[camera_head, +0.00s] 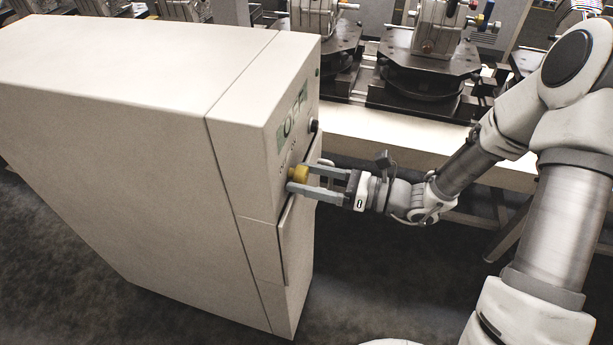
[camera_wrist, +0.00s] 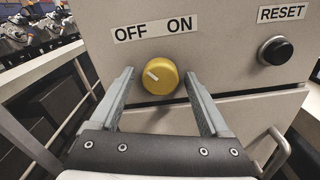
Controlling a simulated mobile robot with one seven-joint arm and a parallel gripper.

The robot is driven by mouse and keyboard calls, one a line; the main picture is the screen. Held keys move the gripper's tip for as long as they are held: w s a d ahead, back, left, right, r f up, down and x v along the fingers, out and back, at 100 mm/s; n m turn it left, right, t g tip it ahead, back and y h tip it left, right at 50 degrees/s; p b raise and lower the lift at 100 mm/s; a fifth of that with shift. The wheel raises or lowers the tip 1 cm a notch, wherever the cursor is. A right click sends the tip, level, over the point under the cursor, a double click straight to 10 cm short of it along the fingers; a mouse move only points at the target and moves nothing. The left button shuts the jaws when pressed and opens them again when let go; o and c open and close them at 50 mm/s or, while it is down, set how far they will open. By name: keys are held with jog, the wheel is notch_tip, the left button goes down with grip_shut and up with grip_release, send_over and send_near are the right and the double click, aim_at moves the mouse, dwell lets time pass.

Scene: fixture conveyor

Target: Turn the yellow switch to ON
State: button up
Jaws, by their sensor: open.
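The yellow switch (camera_wrist: 160,76) is a round knob on the front panel of a beige cabinet (camera_head: 150,100). Its white mark points up and left, toward the OFF label (camera_wrist: 131,32) and away from the ON label (camera_wrist: 180,24). In the head view the yellow switch (camera_head: 299,173) sits at the fingertips of my gripper (camera_head: 301,175). In the wrist view my gripper (camera_wrist: 159,87) is open, with one finger on each side of the knob. Small gaps show between the fingers and the knob.
A black button (camera_wrist: 275,50) under a RESET label (camera_wrist: 282,13) is to the right of the switch. A door handle (camera_wrist: 272,150) is below right. Machine fixtures (camera_head: 425,65) on a conveyor stand behind. Dark floor (camera_head: 75,260) is open at lower left.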

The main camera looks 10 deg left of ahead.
grip_shut()
dwell(0.5)
jog(key=shift+r+m+p, duration=0.15)
jog(key=shift+m+p, duration=0.25)
jog(key=shift+p, duration=0.15)
jog(key=m+p, duration=0.1)
jog(key=p, duration=0.1)
jog(key=shift+r+m+p, duration=0.2)
jog(key=shift+m+p, duration=0.15)
jog(key=shift+m, duration=0.05)
jog(key=m+p, duration=0.4)
jog(key=p, duration=0.1)
jog(key=shift+s+m, duration=0.1)
jog(key=shift+m, duration=0.2)
jog(key=m+p, duration=0.3)
jog(key=m, duration=0.1)
jog(key=shift+p, duration=0.35)
jog(key=shift+f+m+p, duration=0.1)
jog(key=shift+m+p, duration=1.15)
jog(key=shift+m, duration=1.15)
